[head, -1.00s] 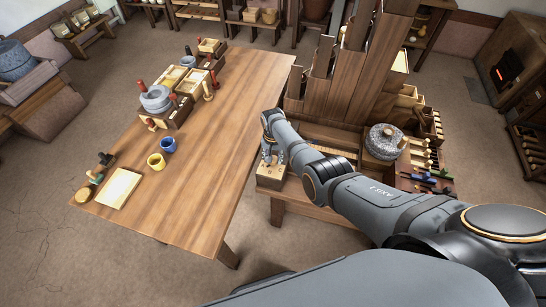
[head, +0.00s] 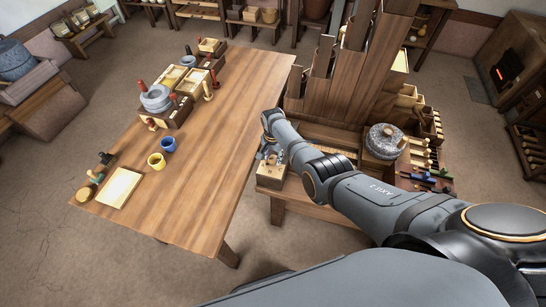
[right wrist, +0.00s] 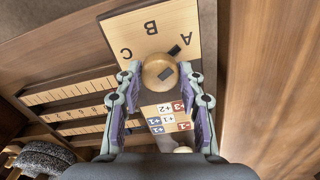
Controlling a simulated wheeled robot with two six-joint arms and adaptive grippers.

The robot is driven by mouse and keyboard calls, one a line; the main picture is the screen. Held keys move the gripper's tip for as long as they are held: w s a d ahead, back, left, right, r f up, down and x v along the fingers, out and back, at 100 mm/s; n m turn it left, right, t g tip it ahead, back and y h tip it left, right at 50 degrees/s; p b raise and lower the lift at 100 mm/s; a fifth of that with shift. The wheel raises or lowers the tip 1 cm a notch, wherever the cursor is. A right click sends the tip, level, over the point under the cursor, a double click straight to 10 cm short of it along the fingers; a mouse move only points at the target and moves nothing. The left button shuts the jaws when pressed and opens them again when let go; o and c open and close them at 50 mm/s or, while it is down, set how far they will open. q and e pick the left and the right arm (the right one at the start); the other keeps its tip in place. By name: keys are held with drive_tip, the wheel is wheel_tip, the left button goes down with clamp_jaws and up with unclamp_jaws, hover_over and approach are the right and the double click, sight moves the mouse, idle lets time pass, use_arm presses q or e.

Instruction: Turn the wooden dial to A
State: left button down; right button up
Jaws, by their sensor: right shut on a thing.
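The wooden dial (right wrist: 153,65) is a pale round knob on a lettered board (right wrist: 135,22) in the right wrist view. The letters C (right wrist: 126,53), B (right wrist: 150,27) and A (right wrist: 186,38) run around it from left to right. A black mark (right wrist: 174,49) at the dial's edge points up and right, close to the direction of A. Another dark mark lies on the knob's top. My right gripper (right wrist: 159,77) is shut on the dial, one finger on each side. In the head view the right gripper (head: 270,156) is above a pale block, and the dial cannot be made out. My left gripper is out of view.
Coloured number tiles (right wrist: 168,117) lie below the dial, between the fingers. Slotted pale strips (right wrist: 75,90) are to the left. In the head view, a stone quern (head: 382,142) stands right of my forearm. The wooden table (head: 215,150) to the left has much bare surface.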

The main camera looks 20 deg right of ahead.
sight(273, 158)
drive_tip(key=o, duration=1.2)
wheel_tip(273, 158, up, 12)
drive_tip(key=shift+r, duration=0.1)
